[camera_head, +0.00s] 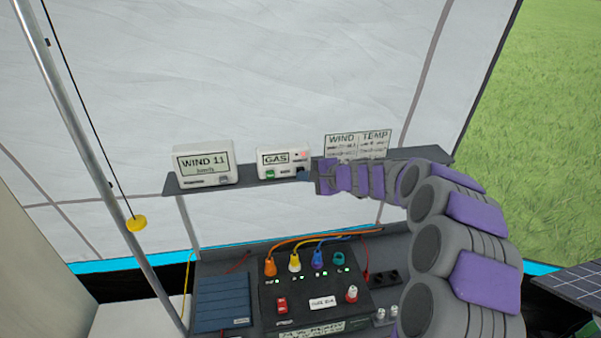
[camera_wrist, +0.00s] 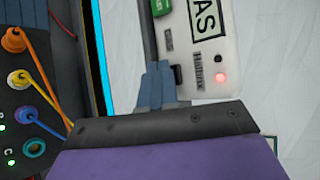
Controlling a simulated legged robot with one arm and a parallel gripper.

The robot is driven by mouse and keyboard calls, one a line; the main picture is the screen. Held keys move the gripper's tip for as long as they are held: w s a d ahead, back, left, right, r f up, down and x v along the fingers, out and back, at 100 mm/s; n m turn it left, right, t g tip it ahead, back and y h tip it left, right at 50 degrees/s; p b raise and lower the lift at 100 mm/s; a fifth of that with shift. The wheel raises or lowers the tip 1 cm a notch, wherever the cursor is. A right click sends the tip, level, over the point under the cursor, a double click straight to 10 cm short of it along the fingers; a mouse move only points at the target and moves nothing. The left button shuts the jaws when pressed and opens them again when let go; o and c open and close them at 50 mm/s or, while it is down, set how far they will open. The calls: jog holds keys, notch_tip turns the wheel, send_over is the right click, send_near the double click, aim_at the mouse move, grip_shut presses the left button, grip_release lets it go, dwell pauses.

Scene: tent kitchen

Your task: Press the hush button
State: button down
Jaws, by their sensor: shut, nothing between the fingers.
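The white gas alarm box (camera_head: 291,155), labelled GAS, stands on the grey shelf. It has a red light and a green part at its lower left. The wrist view shows the box (camera_wrist: 225,30) turned sideways, with its red light (camera_wrist: 220,77) glowing and a small dark button (camera_wrist: 177,76) on its edge beside a small, hard-to-read label. Whether this is the hush button I cannot read. My gripper (camera_head: 304,174) is shut and empty at the box's lower right corner. Its blue-grey fingertips (camera_wrist: 155,80) are close beside the dark button; contact cannot be told.
A wind display (camera_head: 205,164) stands left on the shelf (camera_head: 245,175), and a wind and temperature card (camera_head: 358,145) stands right, behind my arm. Below is a black power panel (camera_head: 318,300) with coloured cables. A pole (camera_head: 95,165) with a yellow pull knob (camera_head: 136,223) is at left.

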jog(key=shift+w, duration=0.15)
dwell(0.6)
jog(key=shift+s+d+f+b, duration=0.15)
jog(key=shift+s+b, duration=0.35)
jog(key=shift+s, duration=0.35)
jog(key=s, duration=0.1)
jog(key=s+d+b, duration=0.1)
jog(key=s, duration=0.1)
jog(key=s+b, duration=0.1)
jog(key=shift+s+d, duration=0.25)
jog(key=shift+s, duration=0.1)
dwell(0.3)
